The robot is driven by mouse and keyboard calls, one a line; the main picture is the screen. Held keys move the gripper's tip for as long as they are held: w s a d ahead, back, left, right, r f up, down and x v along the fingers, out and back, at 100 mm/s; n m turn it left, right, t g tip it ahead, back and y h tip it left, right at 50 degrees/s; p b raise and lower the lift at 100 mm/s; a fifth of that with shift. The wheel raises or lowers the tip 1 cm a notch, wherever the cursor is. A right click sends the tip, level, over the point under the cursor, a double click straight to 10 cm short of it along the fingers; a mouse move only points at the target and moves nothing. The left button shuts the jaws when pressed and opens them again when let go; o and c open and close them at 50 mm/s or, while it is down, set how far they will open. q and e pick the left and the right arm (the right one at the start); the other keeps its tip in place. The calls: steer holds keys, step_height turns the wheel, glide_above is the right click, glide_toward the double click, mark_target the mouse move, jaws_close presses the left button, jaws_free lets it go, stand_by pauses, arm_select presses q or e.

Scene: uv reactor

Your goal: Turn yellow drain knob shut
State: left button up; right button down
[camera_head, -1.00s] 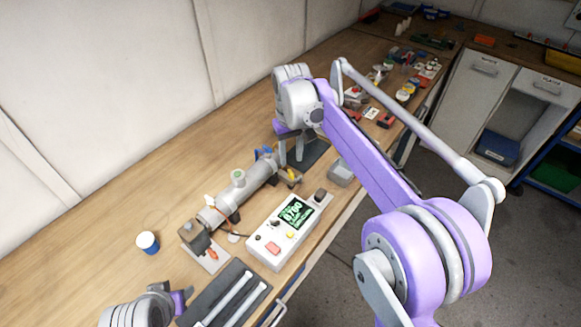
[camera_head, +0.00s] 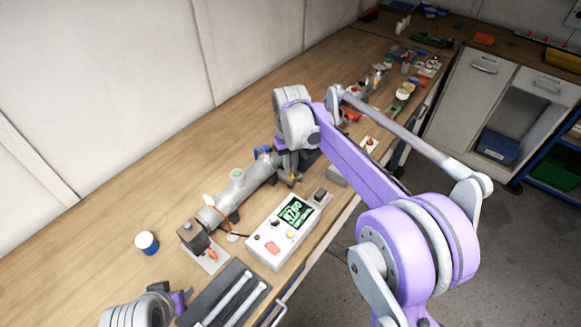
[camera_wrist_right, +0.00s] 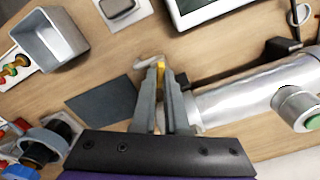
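The yellow drain knob (camera_wrist_right: 161,67) shows as a narrow yellow piece between my right fingertips, by the near end of the silver reactor tube (camera_wrist_right: 240,103). My right gripper (camera_wrist_right: 162,75) has its fingers close together on both sides of the knob and seems shut on it; the fingers hide most of the knob. In the head view, my right gripper (camera_head: 290,174) reaches down at the far end of the tube (camera_head: 236,186). My left gripper (camera_head: 186,297) is at the lower left, beside the dark tray; its fingers are too unclear to read.
A white control box (camera_head: 282,232) with a green display stands in front of the tube. A dark tray (camera_head: 258,292) with white rods, a blue-capped cup (camera_head: 147,242) and an open grey box (camera_wrist_right: 53,40) are nearby. The bench behind the tube is clear.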

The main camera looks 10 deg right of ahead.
steer(key=shift+m, duration=0.5)
steer(key=m, duration=0.5)
steer(key=shift+m, duration=0.3)
steer(key=m, duration=0.5)
steer(key=shift+b, duration=0.35)
steer(key=shift+m, duration=0.4)
steer(key=c, duration=0.9)
jaws_free()
steer(key=shift+c, duration=0.2)
step_height(320, 180, up, 11)
steer(key=shift+p, duration=0.35)
steer(key=shift+f, duration=0.1)
